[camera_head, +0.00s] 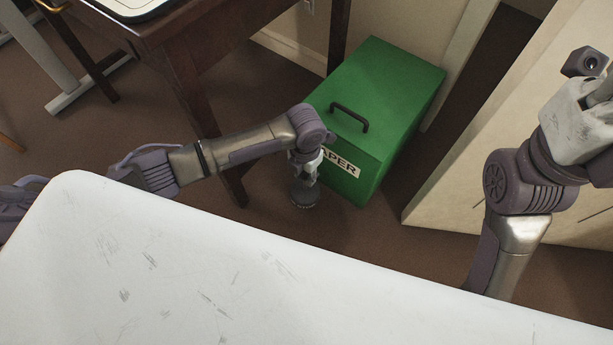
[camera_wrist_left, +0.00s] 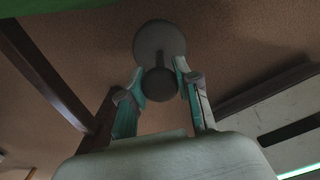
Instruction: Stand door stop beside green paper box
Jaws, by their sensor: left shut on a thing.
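The green paper box (camera_head: 395,105) stands on the floor against the wall, with a black handle on its lid and a partly covered label on its front. The door stop (camera_head: 305,195) is dark, with a wide round base and a narrower knob. My left gripper (camera_head: 306,176) is shut on the door stop, just left of the box front. The left wrist view shows the fingers (camera_wrist_left: 160,88) on either side of the knob, with the base (camera_wrist_left: 158,38) beyond. The door stop looks upright; whether its base touches the floor is unclear. My right gripper (camera_head: 600,92) is partly cut off at the right edge.
A dark wooden desk (camera_head: 185,75) stands left of the box, one leg (camera_head: 232,175) close to the door stop. A pale cabinet (camera_head: 535,135) stands to the right. Brown floor (camera_head: 290,235) is bare in front of the box.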

